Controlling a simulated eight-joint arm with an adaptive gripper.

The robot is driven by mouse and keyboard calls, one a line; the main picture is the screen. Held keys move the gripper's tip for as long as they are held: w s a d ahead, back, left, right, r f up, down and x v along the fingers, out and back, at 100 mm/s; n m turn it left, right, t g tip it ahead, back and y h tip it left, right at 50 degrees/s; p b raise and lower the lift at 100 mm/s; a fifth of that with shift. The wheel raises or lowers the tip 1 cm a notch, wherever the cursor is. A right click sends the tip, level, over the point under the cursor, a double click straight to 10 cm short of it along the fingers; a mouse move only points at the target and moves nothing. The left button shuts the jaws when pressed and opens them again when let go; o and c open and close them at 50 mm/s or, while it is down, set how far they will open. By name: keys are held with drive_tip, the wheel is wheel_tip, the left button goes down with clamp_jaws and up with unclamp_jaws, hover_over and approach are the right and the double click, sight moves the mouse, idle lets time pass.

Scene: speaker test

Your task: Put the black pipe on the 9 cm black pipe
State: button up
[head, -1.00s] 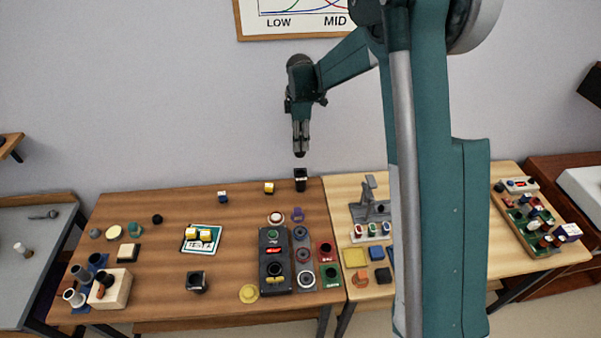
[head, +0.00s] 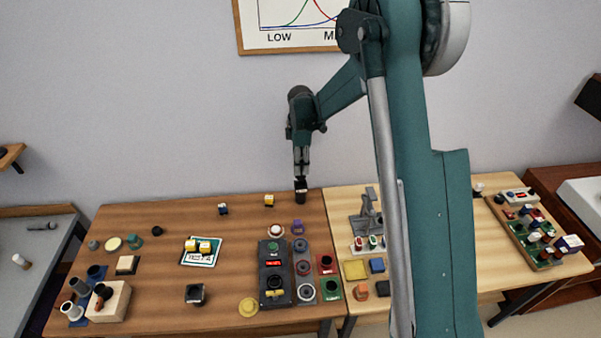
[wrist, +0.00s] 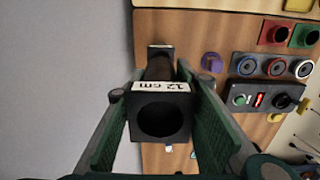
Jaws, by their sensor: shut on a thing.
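A black pipe with square end plates (head: 300,196) stands upright near the back edge of the wooden table. In the wrist view the black pipe (wrist: 160,117) shows its open round mouth and a white label reading "12 cm". My gripper (head: 301,179) points down at its top, with the fingers (wrist: 162,85) along both sides of the upper plate, shut on it. Another squat black square-ended piece (head: 195,294) sits at the table's front middle. Its label is not readable, so I cannot tell whether it is the 9 cm black pipe.
A black control box (head: 273,272) and coloured socket blocks (head: 327,264) stand right of the squat piece. A wooden block holding tubes (head: 114,300) is at the front left, and a white card (head: 201,254) lies mid-table. The wall is close behind the pipe.

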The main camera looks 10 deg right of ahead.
drive_tip(key=shift+f, duration=0.2)
drive_tip(key=shift+f, duration=1.8)
drive_tip(key=shift+f, duration=0.15)
drive_tip(key=o, duration=0.9)
drive_tip(key=shift+r, duration=0.2)
drive_tip(key=shift+r, duration=6)
drive_tip(key=shift+s, duration=0.1)
